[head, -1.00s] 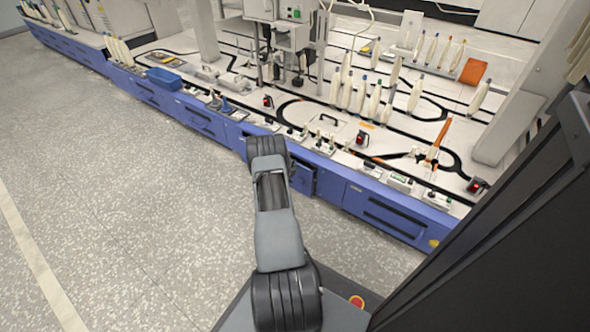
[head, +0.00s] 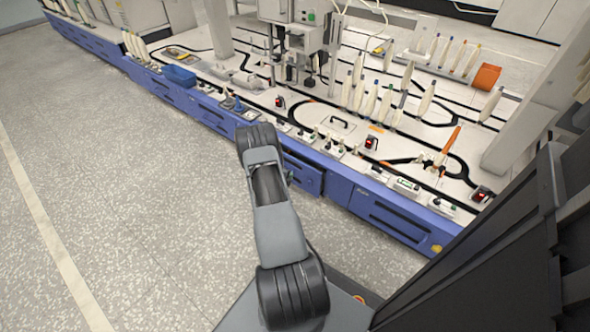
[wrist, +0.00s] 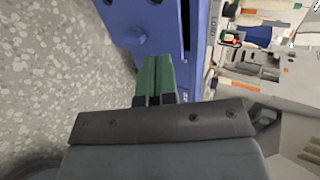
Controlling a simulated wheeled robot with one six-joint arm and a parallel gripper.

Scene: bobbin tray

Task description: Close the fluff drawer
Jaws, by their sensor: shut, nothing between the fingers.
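The fluff drawer (head: 303,177) is a blue front low in the side of the long blue machine base, just right of my arm. A dark strip along its top suggests it stands a little out; my arm partly covers it. In the wrist view a blue panel (wrist: 160,18), which looks like the drawer front, has a round blue knob (wrist: 134,38) and a dark gap along its right side. My gripper (wrist: 156,66) has green fingers, pressed together and empty, close to the panel's lower edge. I cannot tell whether they touch it. In the head view my arm hides the gripper.
The machine's white top (head: 345,128) carries several pale bobbins (head: 370,100) and small devices. A closed blue panel (head: 390,215) lies right of the drawer. A blue bin (head: 179,76) stands at the left. The speckled floor (head: 120,170) is clear.

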